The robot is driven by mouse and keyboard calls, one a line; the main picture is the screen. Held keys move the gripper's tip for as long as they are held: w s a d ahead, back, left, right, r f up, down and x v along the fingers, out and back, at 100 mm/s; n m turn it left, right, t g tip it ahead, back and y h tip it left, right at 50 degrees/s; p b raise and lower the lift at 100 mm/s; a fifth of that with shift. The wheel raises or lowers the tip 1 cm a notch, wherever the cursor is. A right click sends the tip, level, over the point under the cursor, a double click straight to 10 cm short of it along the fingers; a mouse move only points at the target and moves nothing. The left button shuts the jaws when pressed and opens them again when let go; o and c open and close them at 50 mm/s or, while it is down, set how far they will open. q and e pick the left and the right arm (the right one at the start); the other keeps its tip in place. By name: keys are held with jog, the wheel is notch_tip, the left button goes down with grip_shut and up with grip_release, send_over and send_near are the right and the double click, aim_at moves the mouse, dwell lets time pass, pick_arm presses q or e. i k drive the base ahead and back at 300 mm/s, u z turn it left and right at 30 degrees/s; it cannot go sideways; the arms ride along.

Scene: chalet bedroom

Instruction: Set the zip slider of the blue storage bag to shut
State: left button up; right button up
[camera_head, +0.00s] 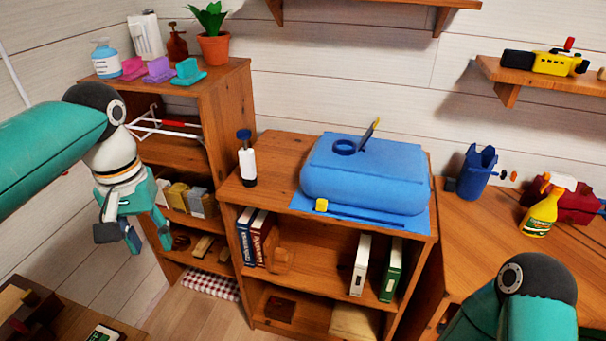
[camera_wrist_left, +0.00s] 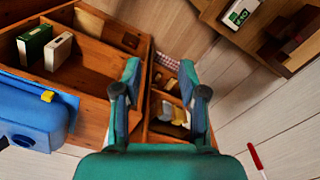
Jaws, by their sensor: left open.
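The blue storage bag (camera_head: 365,178) lies on top of the low wooden shelf unit in the head view. It has a round blue cap and an upright dark piece with a yellow tip on top. Its yellow zip slider (camera_head: 321,205) sits at the left end of the dark blue zip line along the front edge. The left wrist view shows the bag (camera_wrist_left: 28,112) and the slider (camera_wrist_left: 47,96) at the left. My left gripper (camera_head: 147,236) is open and empty, well left of the bag, pointing down. My right gripper is out of view; only part of that arm shows.
A dark-topped white bottle (camera_head: 248,160) stands left of the bag. The taller shelf (camera_head: 225,95) with a potted plant is behind my left arm. A blue jug (camera_head: 476,172) and yellow spray bottle (camera_head: 540,214) stand on the right desk. Bare wood lies in front of the bottle.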

aim_at(321, 203)
jog(key=z, duration=0.3)
jog(key=i, duration=0.8)
jog(key=z, duration=0.55)
jog(key=k, duration=0.85)
jog(key=z, duration=0.2)
jog(key=i, duration=0.85)
jog(key=u, duration=0.1)
